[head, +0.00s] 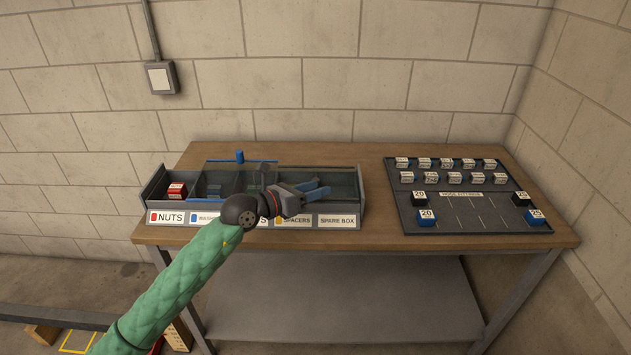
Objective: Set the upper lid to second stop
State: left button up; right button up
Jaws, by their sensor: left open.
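A grey organizer box (150,190) with a row of compartments sits on the bench top. A clear lid with a blue edge and an upright blue knob (239,156) lies over the compartments left of its middle; I take it for the upper lid. Another clear panel shows over the right part. Stop marks cannot be made out. My left gripper (323,187) is open and empty, its blue fingers pointing right over the box's right half, apart from the knob. My left wrist hides part of the middle compartments and labels. My right gripper is not in view.
A red-and-white block (177,189) stands in the NUTS compartment. A dark board (470,212) with several labelled blocks lies on the right of the wooden bench (383,205). Bare bench separates box and board. A block wall (300,60) stands behind.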

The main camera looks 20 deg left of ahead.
aim_at(315, 179)
pick_arm(q)
jog(key=w+a+f+m+g+y, duration=0.1)
jog(key=w+a+f+m+y, duration=0.1)
jog(key=w+a+y, duration=0.3)
jog(key=shift+h, duration=0.3)
jog(key=p+x, duration=0.1)
jog(key=x, duration=0.2)
jog(key=p+x, duration=0.1)
jog(key=x, duration=0.1)
jog(key=shift+w+a+f+p, duration=0.15)
jog(key=shift+a+f+p, duration=0.05)
jog(key=shift+f+p, duration=0.15)
jog(key=shift+w+d+f, duration=0.35)
jog(key=shift+w+f, duration=0.05)
jog(key=shift+w, duration=0.1)
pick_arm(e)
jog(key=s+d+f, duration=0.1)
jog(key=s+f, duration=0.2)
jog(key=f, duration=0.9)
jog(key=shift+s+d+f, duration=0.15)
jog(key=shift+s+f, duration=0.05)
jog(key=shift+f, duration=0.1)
pick_arm(q)
grip_shut()
